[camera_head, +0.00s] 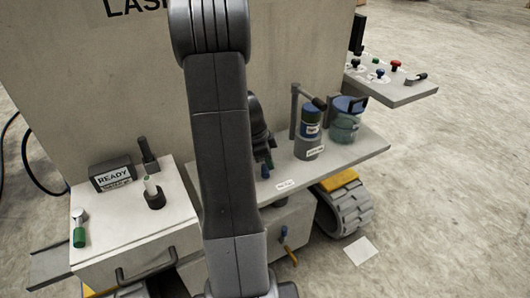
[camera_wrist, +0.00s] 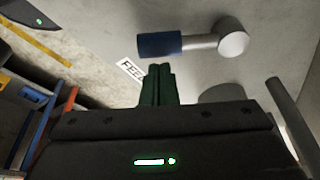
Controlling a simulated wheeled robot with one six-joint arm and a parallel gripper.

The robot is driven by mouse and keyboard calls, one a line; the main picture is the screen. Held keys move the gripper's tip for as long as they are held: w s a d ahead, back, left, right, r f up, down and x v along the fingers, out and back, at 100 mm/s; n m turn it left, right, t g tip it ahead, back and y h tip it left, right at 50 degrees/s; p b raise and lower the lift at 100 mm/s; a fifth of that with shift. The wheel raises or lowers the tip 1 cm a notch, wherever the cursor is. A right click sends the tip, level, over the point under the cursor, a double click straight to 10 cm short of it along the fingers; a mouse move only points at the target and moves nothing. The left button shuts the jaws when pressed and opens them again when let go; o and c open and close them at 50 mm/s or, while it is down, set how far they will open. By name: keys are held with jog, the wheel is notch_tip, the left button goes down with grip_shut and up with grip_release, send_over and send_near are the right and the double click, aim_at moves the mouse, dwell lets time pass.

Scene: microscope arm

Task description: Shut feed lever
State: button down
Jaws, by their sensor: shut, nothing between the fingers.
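The feed lever (camera_wrist: 160,44) shows in the wrist view as a blue grip on a silver bar with a round silver hub, next to a white label (camera_wrist: 130,70) reading "FEE", the rest of it hidden. My gripper (camera_wrist: 158,72) has its green fingers together and empty, close to the blue grip; I cannot tell whether they touch it. In the head view my gripper (camera_head: 269,160) points down over the shelf, just by a small blue part of the lever (camera_head: 265,172). My arm hides most of the lever there.
At left, a box carries a READY sign (camera_head: 113,177) and a green-handled lever (camera_head: 79,236).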

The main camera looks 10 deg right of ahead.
aim_at(266, 169)
jog(key=shift+x, duration=1.45)
jog(key=shift+a+b, duration=0.15)
jog(key=shift+b, duration=0.2)
jog(key=m+b, duration=0.1)
jog(key=a+m+b, duration=0.1)
jog(key=shift+a+f+m+g, duration=0.15)
jog(key=shift+a+m+g, duration=0.15)
jog(key=shift+a+g, duration=0.1)
jog(key=m, duration=0.1)
jog(key=a+m+b, duration=0.1)
jog(key=shift+w+a+m+g+y+b, duration=0.25)
jog(key=shift+a+m+g+y+b, duration=0.05)
jog(key=shift+a+m+g, duration=0.1)
jog(key=shift+w+a, duration=0.2)
jog(key=shift+a, duration=0.25)
jog(key=shift+r, duration=0.3)
notch_tip(266, 169, up, 10)
jog(key=shift+p, duration=0.45)
jog(key=shift+f, duration=0.2)
